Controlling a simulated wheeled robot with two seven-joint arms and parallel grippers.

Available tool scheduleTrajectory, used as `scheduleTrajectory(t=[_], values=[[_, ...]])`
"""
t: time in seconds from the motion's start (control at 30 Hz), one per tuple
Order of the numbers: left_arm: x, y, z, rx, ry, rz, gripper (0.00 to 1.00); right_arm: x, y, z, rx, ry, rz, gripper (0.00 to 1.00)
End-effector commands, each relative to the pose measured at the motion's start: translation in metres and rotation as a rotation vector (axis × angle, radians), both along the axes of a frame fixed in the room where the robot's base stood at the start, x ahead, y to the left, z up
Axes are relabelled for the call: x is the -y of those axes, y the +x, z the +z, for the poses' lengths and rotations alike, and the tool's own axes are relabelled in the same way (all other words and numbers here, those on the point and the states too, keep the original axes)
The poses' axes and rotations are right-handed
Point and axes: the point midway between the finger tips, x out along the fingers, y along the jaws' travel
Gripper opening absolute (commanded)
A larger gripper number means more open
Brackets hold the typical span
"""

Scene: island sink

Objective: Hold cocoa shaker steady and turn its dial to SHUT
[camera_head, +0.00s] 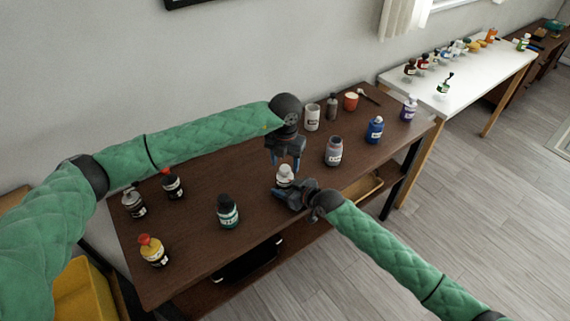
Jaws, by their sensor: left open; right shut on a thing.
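The cocoa shaker (285,174) looks like a small container with a white upper part, standing near the middle of the brown table. Its lower part is hidden by my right gripper (285,191), which comes in from the right and is shut on it low down. My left gripper (286,163) points down directly above the shaker's top, with its fingers open. I cannot tell whether the fingers touch the top. The dial and its markings are too small to read.
A grey jar (333,152), a white canister (312,117) and a blue bottle (375,130) stand to the right. A teal bottle (228,212) and a yellow bottle (153,250) stand to the left. The brown table (190,250) is clear around the teal bottle.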

Motion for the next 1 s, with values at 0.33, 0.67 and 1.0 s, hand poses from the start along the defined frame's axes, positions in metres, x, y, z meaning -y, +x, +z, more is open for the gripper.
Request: scheduleTrajectory(t=[0.33,0.67,1.0], values=[[0.0,0.001,0.066,0.003,-0.001,0.0,0.54,0.0,0.0,0.0,0.0,-0.001,-0.001,0.26],[0.0,0.0,0.103,0.0,0.0,0.0,0.54,0.0,0.0,0.0,0.0,0.0,-0.001,0.26],[0.0,0.001,0.106,0.0,0.0,0.0,0.54,0.0,0.0,0.0,0.0,0.0,-0.001,0.26]])
